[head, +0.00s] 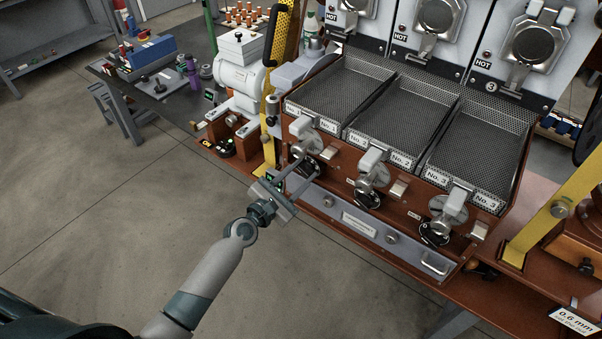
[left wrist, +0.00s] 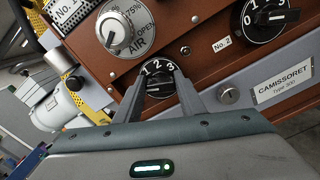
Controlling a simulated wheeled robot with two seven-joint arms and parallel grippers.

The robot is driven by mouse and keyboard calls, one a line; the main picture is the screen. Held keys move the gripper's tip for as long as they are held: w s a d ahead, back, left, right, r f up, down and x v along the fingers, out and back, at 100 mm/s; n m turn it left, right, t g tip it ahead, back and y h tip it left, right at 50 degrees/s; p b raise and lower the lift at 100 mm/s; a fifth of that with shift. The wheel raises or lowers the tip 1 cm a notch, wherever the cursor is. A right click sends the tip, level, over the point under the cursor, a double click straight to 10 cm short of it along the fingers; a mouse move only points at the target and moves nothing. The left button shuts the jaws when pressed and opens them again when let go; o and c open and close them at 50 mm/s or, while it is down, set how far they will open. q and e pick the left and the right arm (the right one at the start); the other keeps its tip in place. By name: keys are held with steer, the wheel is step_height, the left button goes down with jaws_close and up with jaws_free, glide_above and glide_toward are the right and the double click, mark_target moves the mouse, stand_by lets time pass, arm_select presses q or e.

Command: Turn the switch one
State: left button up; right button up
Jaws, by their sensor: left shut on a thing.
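Switch one, a black round knob with white numbers (left wrist: 158,70), sits on the brown front panel below the No. 1 tray. In the head view this knob (head: 309,165) is mostly covered by the gripper. My left gripper (head: 306,169) reaches up to the panel and is shut on the knob, one finger on each side. In the left wrist view the fingers of the gripper (left wrist: 161,82) flank the knob, with 1, 2 and 3 showing above. The lower part of the knob is hidden. My right gripper is out of view.
A silver AIR dial (left wrist: 115,32) sits close above the knob. A yellow post (head: 268,130) and a white machine (head: 240,75) stand to the left. Floor in front is clear.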

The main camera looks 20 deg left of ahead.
arm_select(q)
steer(key=shift+m, duration=0.3)
steer(key=m, duration=0.3)
steer(key=shift+d+f, duration=0.1)
steer(key=m, duration=0.4)
steer(key=shift+f+m+b, duration=0.1)
steer(key=shift+m+b, duration=0.2)
steer(key=shift+m, duration=0.1)
steer(key=m, duration=0.4)
steer(key=shift+d+f+m, duration=0.1)
steer(key=shift+m, duration=0.2)
steer(key=shift+f+m, duration=0.2)
steer(key=shift+m, duration=2.1)
steer(key=o, duration=1)
steer(key=shift+o, duration=0.2)
